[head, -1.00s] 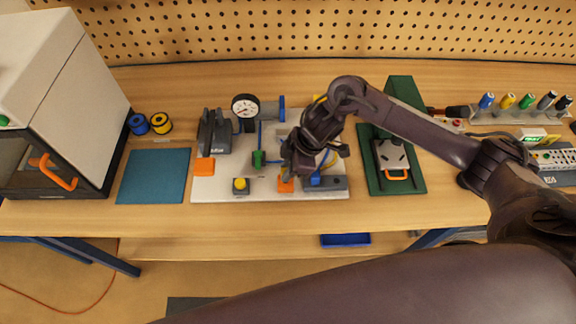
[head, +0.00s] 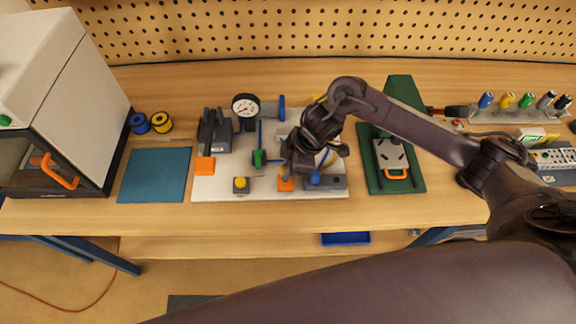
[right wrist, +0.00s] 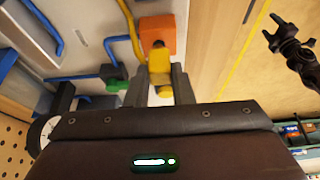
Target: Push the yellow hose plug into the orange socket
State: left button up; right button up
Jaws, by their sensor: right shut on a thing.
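My right gripper (right wrist: 158,78) is shut on the yellow hose plug (right wrist: 160,62), which sits between its two grey fingers in the right wrist view. The plug's dark tip meets or overlaps the face of the orange socket (right wrist: 157,30); I cannot tell how far in it is. In the head view my right gripper (head: 288,164) is just behind and above the orange socket (head: 286,185) on the pale board (head: 215,190). The gripper and wrist hide the plug there.
A blue fitting on a grey block (head: 327,182) stands right of the socket. A yellow button (head: 241,184), a green valve (head: 259,158) and a dial gauge (head: 245,106) are to its left. A green tray (head: 415,176) lies further right. The bench front is clear.

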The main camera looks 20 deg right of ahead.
jog(key=shift+f, duration=0.75)
dwell(1.2)
jog(key=o, duration=0.8)
jog(key=shift+r, duration=0.15)
jog(key=shift+r+p, duration=2.65)
jog(key=shift+p, duration=0.25)
jog(key=o, duration=0.5)
